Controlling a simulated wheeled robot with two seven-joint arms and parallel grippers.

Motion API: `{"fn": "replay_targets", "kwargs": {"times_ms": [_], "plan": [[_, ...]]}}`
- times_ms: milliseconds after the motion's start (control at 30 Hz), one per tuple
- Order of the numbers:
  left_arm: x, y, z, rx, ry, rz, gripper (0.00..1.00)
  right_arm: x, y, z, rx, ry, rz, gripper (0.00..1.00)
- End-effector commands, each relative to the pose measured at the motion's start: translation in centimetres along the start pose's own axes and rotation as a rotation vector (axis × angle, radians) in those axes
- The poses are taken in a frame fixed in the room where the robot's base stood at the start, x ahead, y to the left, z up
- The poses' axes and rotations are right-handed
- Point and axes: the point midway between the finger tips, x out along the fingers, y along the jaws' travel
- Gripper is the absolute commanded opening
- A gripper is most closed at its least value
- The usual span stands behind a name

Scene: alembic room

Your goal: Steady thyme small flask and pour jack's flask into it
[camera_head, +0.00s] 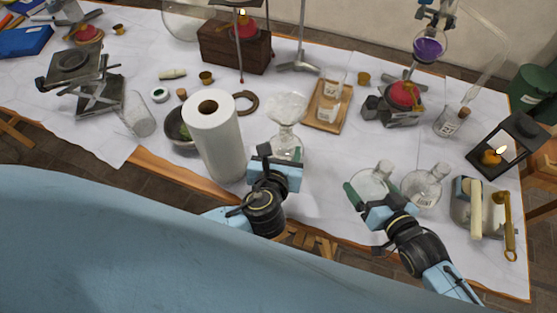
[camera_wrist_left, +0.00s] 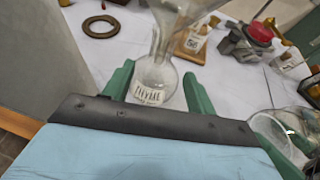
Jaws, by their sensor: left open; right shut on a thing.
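The thyme small flask (camera_head: 288,149) stands upright on the table, a clear glass funnel (camera_head: 287,108) above its neck. In the left wrist view the flask (camera_wrist_left: 152,84) shows its THYME label. My left gripper (camera_head: 274,160) is open, its green fingers (camera_wrist_left: 158,86) on either side of the flask; contact cannot be told. My right gripper (camera_head: 366,195) is shut on a clear flask (camera_head: 372,181), at the table's front; its label is not readable, so I cannot confirm it is jack's flask. Another clear flask (camera_head: 424,187) stands just right of it.
A paper towel roll (camera_head: 217,145) stands close left of my left gripper. Clear tabletop lies between the two grippers.

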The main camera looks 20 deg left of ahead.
Motion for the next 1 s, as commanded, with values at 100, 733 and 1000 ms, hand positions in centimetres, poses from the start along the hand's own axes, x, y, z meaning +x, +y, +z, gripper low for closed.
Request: {"fn": "replay_targets", "kwargs": {"times_ms": [100, 733, 1000], "plan": [[2.4, 0.0, -0.1, -0.002, -0.001, 0.001, 0.57, 0.2, 0.1, 0.3, 0.000, 0.003, -0.001, 0.59], [7.4, 0.0, 0.0, -0.005, 0.001, -0.001, 0.57, 0.5, 0.3, 1.0, 0.000, 0.004, -0.001, 0.59], [7.4, 0.0, 0.0, -0.004, 0.001, -0.001, 0.37, 0.5, 0.3, 1.0, 0.000, 0.003, -0.001, 0.59]]}}
